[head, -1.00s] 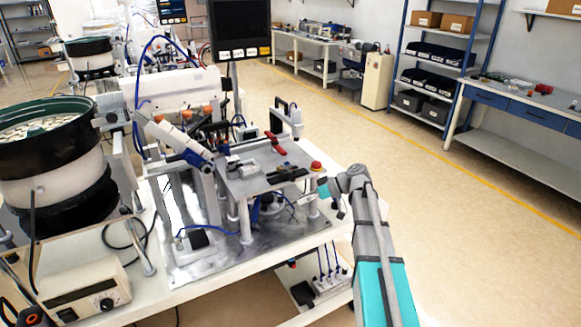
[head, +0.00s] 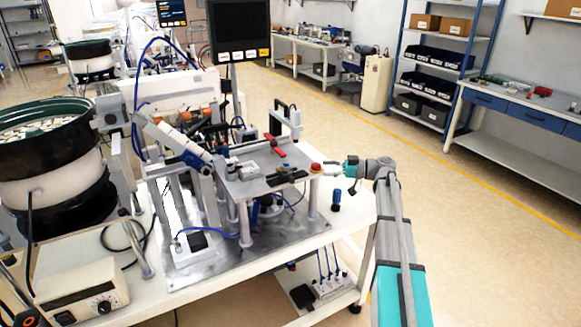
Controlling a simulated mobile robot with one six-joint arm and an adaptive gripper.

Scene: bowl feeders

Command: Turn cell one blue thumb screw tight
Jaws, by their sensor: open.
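The nearest feeder cell has a grey raised plate (head: 243,185) on posts, with fixtures on top. No blue thumb screw can be made out for certain. A blue part (head: 193,158) shows on the slanted tube left of the plate. My gripper (head: 329,171) reaches in from the right, level with the plate's right edge and close to the red button (head: 316,167). It is open, with nothing visible between the fingers.
A bowl feeder (head: 50,165) and its control box (head: 75,285) stand at left. A monitor (head: 238,28) rises on a pole behind the plate. A red-handled clamp (head: 278,152) sits on the plate. The floor to the right is clear.

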